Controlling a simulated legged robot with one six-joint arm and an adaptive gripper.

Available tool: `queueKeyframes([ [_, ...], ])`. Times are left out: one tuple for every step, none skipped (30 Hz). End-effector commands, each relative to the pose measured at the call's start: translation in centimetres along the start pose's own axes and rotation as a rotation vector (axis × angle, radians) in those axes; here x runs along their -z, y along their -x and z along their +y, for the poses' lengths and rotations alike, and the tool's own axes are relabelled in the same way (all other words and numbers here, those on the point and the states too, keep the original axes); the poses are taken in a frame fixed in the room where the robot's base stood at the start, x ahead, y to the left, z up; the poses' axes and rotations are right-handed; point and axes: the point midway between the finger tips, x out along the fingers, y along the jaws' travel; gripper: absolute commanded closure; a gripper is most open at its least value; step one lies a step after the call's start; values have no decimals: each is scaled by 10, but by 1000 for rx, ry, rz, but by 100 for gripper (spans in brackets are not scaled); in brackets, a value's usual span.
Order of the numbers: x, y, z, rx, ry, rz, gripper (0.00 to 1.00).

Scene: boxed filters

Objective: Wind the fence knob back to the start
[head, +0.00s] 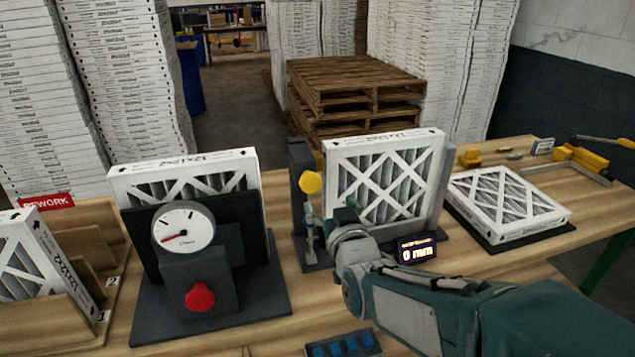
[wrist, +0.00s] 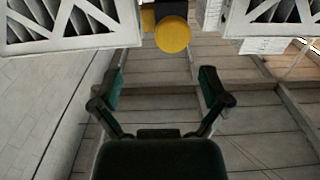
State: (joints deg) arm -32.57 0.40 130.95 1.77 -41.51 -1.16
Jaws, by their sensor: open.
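The fence knob (head: 310,182) is a yellow disc on a dark post, left of an upright filter (head: 385,180) in a fixture at the table's middle. In the wrist view the yellow knob (wrist: 172,34) is near the top, between two white-framed filters. My gripper (wrist: 163,78) is open, with nothing between its fingers. The knob appears ahead of the fingertips and apart from them. In the head view my arm reaches in from the lower right, its end in front of the filter and lower right of the knob. A small display (head: 417,251) reads 0 mm.
A gauge stand (head: 184,227) with a red button (head: 200,297) and a filter behind it stands left of the knob. A wooden rack (head: 60,318) is at far left. Another filter (head: 508,200) lies on a dark pad at right. Pallets (head: 350,85) stand behind the table.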

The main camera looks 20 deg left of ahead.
Motion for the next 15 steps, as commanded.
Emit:
queueKeyframes([
  [-2,-13,-4,3,2,-4,4],
  [-3,-18,-5,3,2,-5,4],
  [-4,-26,-6,3,3,-6,4],
  [-3,-32,-7,3,4,-5,4],
  [-4,-38,-7,3,5,-7,4],
  [-4,-45,-8,3,5,-5,4],
  [-4,-50,-8,3,5,-6,4],
  [-3,-54,-7,3,4,-4,4],
  [-3,-58,-6,3,3,-4,4],
  [-3,-62,-6,3,3,-3,4],
  [-3,-65,-5,3,3,-4,4],
  [-2,-67,-4,3,2,-3,4],
  [-1,-69,-3,3,1,-2,4],
  [-1,-70,-2,2,0,-2,4],
  [-1,-70,-1,2,0,-1,4],
])
